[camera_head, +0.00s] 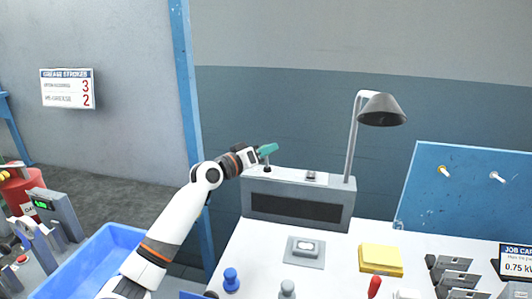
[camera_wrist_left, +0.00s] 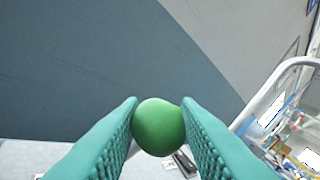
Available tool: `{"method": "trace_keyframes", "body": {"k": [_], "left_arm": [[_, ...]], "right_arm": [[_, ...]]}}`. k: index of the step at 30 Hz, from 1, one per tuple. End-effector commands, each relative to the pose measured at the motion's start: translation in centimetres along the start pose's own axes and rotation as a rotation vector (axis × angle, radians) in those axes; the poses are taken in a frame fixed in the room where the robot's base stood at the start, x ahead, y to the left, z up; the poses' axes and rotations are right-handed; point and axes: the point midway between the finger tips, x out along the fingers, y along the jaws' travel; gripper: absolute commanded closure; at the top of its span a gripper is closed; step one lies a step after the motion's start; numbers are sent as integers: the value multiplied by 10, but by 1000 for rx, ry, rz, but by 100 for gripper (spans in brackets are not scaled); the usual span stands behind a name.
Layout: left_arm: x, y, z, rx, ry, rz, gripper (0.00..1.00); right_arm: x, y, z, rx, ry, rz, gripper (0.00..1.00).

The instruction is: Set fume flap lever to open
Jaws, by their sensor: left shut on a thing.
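The fume flap lever stands on top of the grey fume box (camera_head: 296,208) at the back left of the bench. In the head view its dark lower part (camera_head: 267,167) shows just under my left gripper (camera_head: 268,149). In the left wrist view its round green knob (camera_wrist_left: 159,127) sits between the two teal ribbed fingers of my left gripper (camera_wrist_left: 160,120), which are shut on it. The lever's lower part is hidden in the wrist view. Whether the lever leans cannot be told clearly. My right gripper is in neither view.
A lamp (camera_head: 381,110) stands behind the box's right end. A small switch (camera_head: 311,176) sits on the box top. A grey button unit (camera_head: 304,251), yellow block (camera_head: 380,259) and blue knob (camera_head: 231,279) are on the bench. A blue bin (camera_head: 112,243) is below my left arm.

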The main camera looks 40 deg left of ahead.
Motion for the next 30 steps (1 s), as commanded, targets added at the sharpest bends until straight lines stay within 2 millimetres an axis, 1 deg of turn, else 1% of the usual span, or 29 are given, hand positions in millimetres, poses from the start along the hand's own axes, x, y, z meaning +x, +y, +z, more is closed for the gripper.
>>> {"method": "trace_keyframes", "body": {"k": [1, 20, 21, 24, 30], "left_arm": [[-1, 1, -4, -2, 9, 1, 100], [-2, 1, -8, -6, 14, 1, 100], [-2, 1, -8, -7, 14, 1, 66], [-2, 0, -7, -6, 11, 1, 51], [-2, 0, -5, -3, 6, 0, 51]], "right_arm": [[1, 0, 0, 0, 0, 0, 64], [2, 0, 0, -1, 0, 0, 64], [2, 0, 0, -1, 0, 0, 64], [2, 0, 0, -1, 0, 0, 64], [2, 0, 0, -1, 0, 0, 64]]}}
